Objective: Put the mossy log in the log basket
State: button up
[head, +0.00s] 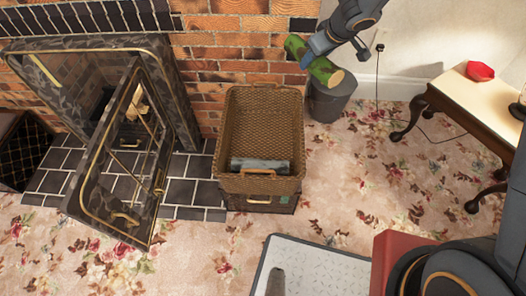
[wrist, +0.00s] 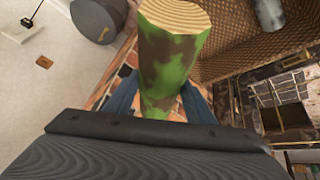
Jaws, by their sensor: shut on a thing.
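The mossy log (head: 318,65) is green with brown patches and a pale cut end. My gripper (head: 309,58) is shut on it and holds it in the air, up and to the right of the basket in the head view. In the wrist view the log (wrist: 172,60) stands out between the blue fingers (wrist: 160,100), its cut end at the top of the picture. The log basket (head: 237,108) is brown wicker and open at the top, with a grey log-like piece (head: 260,165) lying inside. The basket also shows in the wrist view (wrist: 235,60), right of the log.
A dark grey bucket (head: 330,100) stands below the held log. An open fireplace door (head: 125,165) juts out left of the basket. A side table (head: 480,100) with a red object (head: 480,71) is at the right. Flowered carpet lies between basket and table.

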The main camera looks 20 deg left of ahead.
jog(key=s+a+f+n+g+y+b, duration=0.15)
jog(key=a+f+n+b, duration=0.35)
jog(key=a+f+b, duration=0.5)
jog(key=n+g+y+b, duration=0.2)
jog(key=n+g+b, duration=0.3)
jog(key=b, duration=0.8)
send_over(265, 139)
jog(key=shift+n+t+h, duration=0.25)
jog(key=shift+n+t, duration=0.25)
jog(key=shift+t, duration=0.05)
notch_tip(265, 139, down, 22)
jog(key=shift+f, duration=0.15)
jog(key=shift+f, duration=0.6)
jog(key=o, duration=1.5)
jog(key=shift+r, duration=0.15)
